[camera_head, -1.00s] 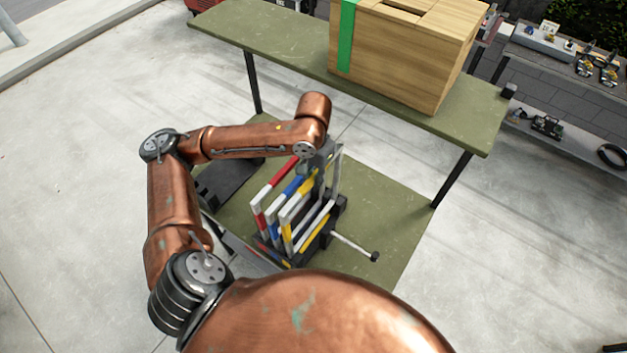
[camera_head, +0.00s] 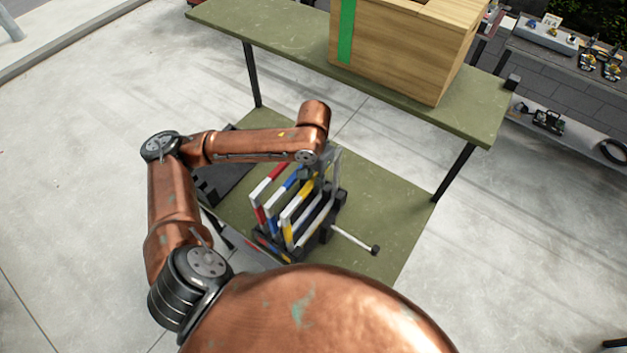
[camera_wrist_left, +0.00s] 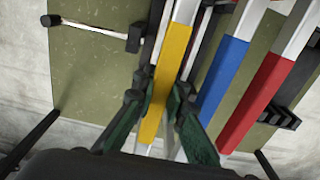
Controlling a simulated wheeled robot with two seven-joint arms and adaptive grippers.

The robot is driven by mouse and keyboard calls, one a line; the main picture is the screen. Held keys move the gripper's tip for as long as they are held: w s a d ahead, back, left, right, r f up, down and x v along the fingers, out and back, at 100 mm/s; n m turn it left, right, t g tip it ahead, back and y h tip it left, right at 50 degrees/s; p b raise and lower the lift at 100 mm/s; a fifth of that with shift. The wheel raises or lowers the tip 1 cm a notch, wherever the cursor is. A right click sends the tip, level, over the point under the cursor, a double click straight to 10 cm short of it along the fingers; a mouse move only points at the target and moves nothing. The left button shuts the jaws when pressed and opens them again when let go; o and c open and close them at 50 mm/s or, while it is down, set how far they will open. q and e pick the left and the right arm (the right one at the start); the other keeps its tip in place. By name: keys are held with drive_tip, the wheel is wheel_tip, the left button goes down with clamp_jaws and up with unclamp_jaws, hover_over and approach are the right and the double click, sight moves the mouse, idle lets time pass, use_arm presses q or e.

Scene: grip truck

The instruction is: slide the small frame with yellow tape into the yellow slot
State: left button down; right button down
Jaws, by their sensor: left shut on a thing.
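The small frame with yellow tape (camera_head: 300,203) stands upright in the rack (camera_head: 327,222) on the lower green shelf, in line with the other frames. In the left wrist view its yellow-taped bar (camera_wrist_left: 174,70) runs between the fingers of my left gripper (camera_wrist_left: 163,112). The left gripper (camera_head: 318,170) is shut on this frame from above, partly hidden in the head view by my wrist. How deep the frame sits in its slot is hidden. The right gripper is not in view.
A blue-taped frame (camera_wrist_left: 223,75) and a red-taped frame (camera_wrist_left: 262,88) stand close beside it. A bare grey frame (camera_head: 336,165) stands on the other side. A rod (camera_head: 355,240) sticks out of the rack. The upper shelf (camera_head: 285,42) carries a wooden box (camera_head: 400,50).

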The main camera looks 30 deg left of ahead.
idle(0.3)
use_arm(q)
drive_tip(key=shift+f, duration=0.15)
drive_tip(key=c, duration=1.9)
unclamp_jaws()
wheel_tip(320, 180, up, 12)
